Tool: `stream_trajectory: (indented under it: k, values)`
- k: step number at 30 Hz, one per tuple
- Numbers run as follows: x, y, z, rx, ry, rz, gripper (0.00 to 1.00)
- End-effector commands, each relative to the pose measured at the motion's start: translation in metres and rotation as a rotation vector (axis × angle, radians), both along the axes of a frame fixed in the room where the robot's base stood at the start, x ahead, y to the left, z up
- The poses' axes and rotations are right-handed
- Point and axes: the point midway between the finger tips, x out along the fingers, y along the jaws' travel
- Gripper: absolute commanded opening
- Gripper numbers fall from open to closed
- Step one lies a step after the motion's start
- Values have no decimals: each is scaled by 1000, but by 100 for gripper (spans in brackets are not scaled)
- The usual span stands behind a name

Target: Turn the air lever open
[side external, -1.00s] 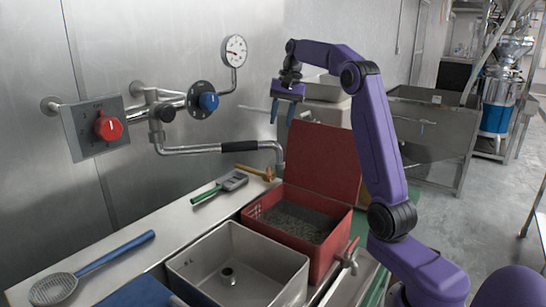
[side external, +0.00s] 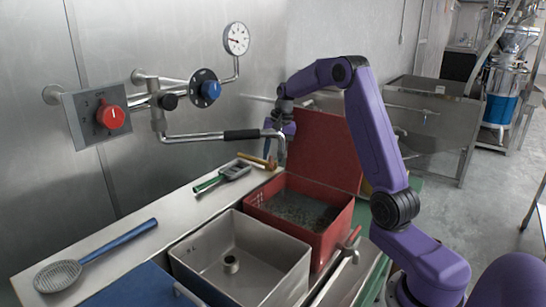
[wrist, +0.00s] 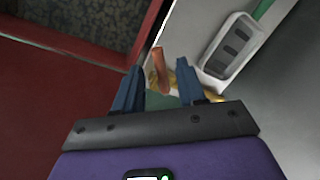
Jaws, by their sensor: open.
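A small brass-yellow fitting with an orange-brown piece (side external: 270,163) lies at the right end of the counter, near the spout end. I take it for the air lever, but it is too small to be sure. In the wrist view the orange-brown piece (wrist: 158,72) appears between my fingers, with brass-yellow parts beyond, partly hidden by the fingers. My gripper (side external: 275,150) points down just above this fitting, beside the spout end. In the wrist view my gripper (wrist: 159,68) is open with both blue fingers apart; contact cannot be told.
A pipe with a black grip (side external: 241,134) runs close beside my gripper. The red box (side external: 330,235) with its raised lid stands right, the steel sink (side external: 185,270) in front. A green-handled tool (side external: 225,177) lies left. A red-handled tap (side external: 350,243) is at the front.

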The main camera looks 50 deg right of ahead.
Motion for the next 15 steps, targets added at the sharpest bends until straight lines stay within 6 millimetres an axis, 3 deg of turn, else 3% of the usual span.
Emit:
stream_trajectory:
  k: [5, 14, 15]
  values:
    - [1, 1, -12, 0, 1, 0, 40]
    - [2, 1, -13, 0, 0, 0, 40]
    - [2, 1, -13, 0, 0, 0, 27]
